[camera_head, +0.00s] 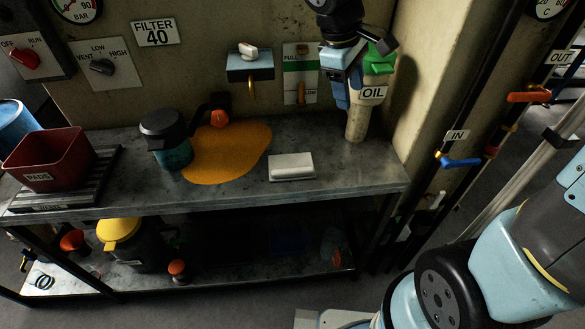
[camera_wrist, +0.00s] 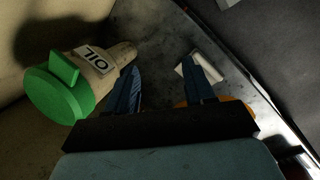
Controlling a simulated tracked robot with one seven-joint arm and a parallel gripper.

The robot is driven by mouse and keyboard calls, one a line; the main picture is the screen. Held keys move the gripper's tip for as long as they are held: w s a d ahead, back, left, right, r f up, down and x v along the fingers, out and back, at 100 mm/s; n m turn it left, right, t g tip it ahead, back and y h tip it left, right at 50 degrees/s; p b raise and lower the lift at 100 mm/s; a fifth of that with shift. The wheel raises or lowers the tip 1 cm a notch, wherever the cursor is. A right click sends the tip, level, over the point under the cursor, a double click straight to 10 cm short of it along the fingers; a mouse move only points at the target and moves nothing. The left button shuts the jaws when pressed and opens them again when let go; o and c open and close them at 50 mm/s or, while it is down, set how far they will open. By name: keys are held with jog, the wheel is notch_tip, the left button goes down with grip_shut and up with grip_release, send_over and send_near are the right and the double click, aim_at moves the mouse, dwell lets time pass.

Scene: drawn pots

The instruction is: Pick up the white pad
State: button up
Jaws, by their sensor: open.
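The white pad (camera_head: 292,167) is a small pale block lying flat on the grey bench top, right of the orange spill. In the wrist view the pad (camera_wrist: 212,63) shows behind my right-hand finger, which hides part of it. My gripper (camera_head: 342,85) is open above the back right of the bench, higher than the pad and apart from it. In the wrist view nothing is between the fingers of my gripper (camera_wrist: 160,66).
A beige OIL bottle (camera_head: 356,124) with a green cap stands close beside my gripper, left of the fingers in the wrist view. An orange spill (camera_head: 228,152), a dark-lidded pot (camera_head: 165,138) and a red PADS bin (camera_head: 48,158) occupy the left.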

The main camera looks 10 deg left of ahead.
jog(key=a+f+n, duration=0.4)
jog(key=a+f, duration=0.1)
jog(key=a, duration=0.3)
jog(key=n+h, duration=0.2)
jog(key=n, duration=0.2)
send_near(293, 169)
jog(key=f, duration=0.1)
jog(key=d, duration=0.1)
jog(key=d+f, duration=0.1)
jog(key=shift+w+f+g+y, duration=0.3)
jog(key=shift+f, duration=0.05)
jog(key=shift+a+x, duration=0.1)
jog(key=shift+x, duration=1.25)
jog(key=shift+a+x, duration=0.15)
jog(key=shift+x, duration=1.15)
grip_shut()
